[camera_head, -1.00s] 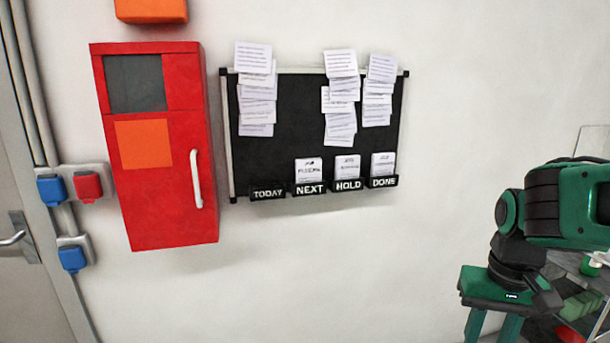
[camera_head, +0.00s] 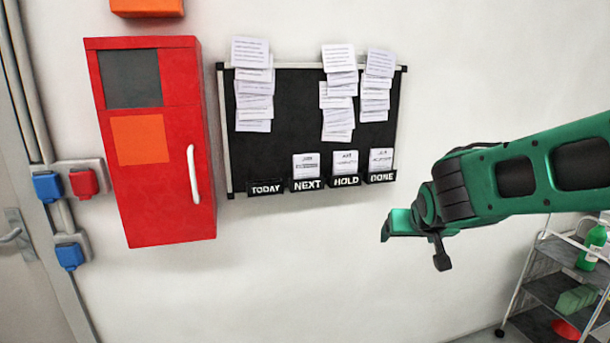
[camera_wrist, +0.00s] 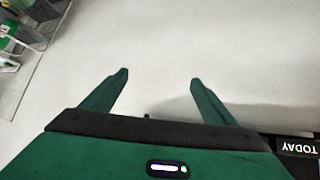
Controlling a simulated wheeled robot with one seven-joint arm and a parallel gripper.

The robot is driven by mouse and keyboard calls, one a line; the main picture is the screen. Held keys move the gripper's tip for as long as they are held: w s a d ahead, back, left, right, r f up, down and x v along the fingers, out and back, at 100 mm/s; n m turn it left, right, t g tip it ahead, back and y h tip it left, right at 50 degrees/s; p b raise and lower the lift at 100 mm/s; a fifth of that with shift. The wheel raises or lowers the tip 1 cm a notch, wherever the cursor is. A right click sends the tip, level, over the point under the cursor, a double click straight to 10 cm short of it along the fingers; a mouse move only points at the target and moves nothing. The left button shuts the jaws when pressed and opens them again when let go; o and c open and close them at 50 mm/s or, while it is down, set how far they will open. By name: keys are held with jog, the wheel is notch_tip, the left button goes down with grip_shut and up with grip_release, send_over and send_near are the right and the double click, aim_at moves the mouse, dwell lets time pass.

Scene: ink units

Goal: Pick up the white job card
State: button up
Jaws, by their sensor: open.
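White job cards stand in three pockets of the black board (camera_head: 290,110) on the wall: one in the NEXT pocket (camera_head: 307,184), one in HOLD and one in DONE. The NEXT card (camera_head: 306,164), HOLD card (camera_head: 344,161) and DONE card (camera_head: 380,159) each show their upper part; the pockets hide their bottoms. The TODAY pocket (camera_head: 265,188) shows no card. My gripper (camera_wrist: 159,78) is open, with nothing between its fingers. In the head view it is below and right of the DONE pocket, apart from the cards. The wrist view shows the TODAY label (camera_wrist: 300,148) upside down at right.
Several paper sheets (camera_head: 254,85) hang on the upper board. A red cabinet (camera_head: 155,190) with a white handle is left of the board. Blue and red sockets (camera_head: 83,181) are farther left. A shelf cart (camera_head: 550,290) stands at lower right. The wall below the board is bare.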

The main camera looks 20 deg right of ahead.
jog(key=w+a+r+n+t+y, duration=0.1)
jog(key=w+a+r+n+t, duration=0.1)
jog(key=w+a+r+t, duration=0.6)
jog(key=n+t+y, duration=0.2)
jog(key=y, duration=0.1)
send_near(307, 160)
jog(key=r, duration=0.1)
jog(key=w, duration=0.5)
jog(key=shift+w, duration=0.1)
jog(key=shift+w+f, duration=0.15)
jog(key=shift+w, duration=1.3)
jog(key=shift+w+f, duration=0.2)
jog(key=shift+w, duration=1.25)
jog(key=c, duration=1.1)
